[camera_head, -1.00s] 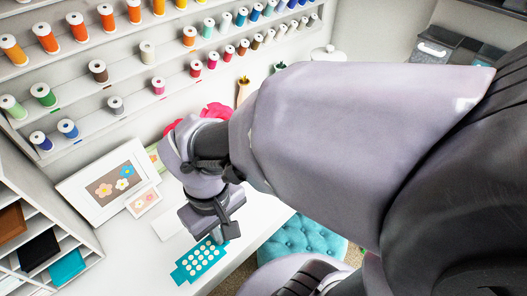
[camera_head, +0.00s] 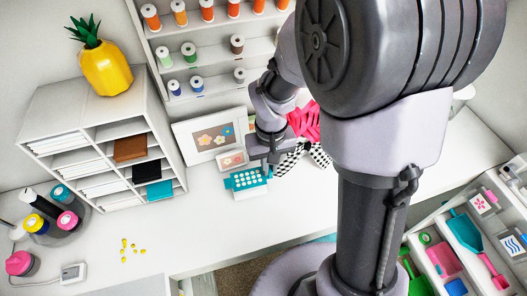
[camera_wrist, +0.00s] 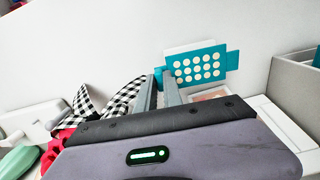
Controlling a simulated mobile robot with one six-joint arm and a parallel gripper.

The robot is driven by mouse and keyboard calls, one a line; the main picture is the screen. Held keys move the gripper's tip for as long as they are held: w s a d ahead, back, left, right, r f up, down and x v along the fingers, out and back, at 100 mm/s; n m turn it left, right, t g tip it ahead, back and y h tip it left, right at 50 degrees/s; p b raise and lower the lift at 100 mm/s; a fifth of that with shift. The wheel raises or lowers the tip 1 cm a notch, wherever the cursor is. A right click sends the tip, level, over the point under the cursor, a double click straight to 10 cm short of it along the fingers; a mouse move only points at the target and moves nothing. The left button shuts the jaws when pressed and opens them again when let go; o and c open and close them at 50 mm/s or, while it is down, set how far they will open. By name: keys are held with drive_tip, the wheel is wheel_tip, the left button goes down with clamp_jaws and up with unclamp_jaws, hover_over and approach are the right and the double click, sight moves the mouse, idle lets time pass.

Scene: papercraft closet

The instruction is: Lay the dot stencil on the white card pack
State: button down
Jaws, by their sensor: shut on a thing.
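The dot stencil (camera_head: 246,179) is a teal plate with rows of white dots. My gripper (camera_head: 267,168) is shut on its right edge in the head view. In the wrist view, the stencil (camera_wrist: 201,66) extends right from the fingertips of my gripper (camera_wrist: 163,80). The white card pack (camera_head: 252,193) shows as a pale strip at the stencil's lower edge; in the wrist view, white edges of it (camera_wrist: 190,46) show behind the stencil. The stencil covers most of the pack. I cannot tell whether they touch.
A white-framed flower picture (camera_head: 208,135) and a smaller flower card (camera_head: 231,160) stand behind the stencil. A checkered bow (camera_head: 290,160) lies close to my gripper. A paper sorter (camera_head: 105,140) stands left. The white desk (camera_head: 205,225) is clear in front.

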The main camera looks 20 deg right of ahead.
wheel_tip(320, 180, down, 4)
drive_tip(key=shift+w+r+b, duration=0.1)
drive_tip(key=shift+r+b, duration=0.15)
drive_tip(key=shift+b, duration=0.45)
drive_tip(key=shift+f, duration=0.2)
drive_tip(key=c, duration=1.5)
unclamp_jaws()
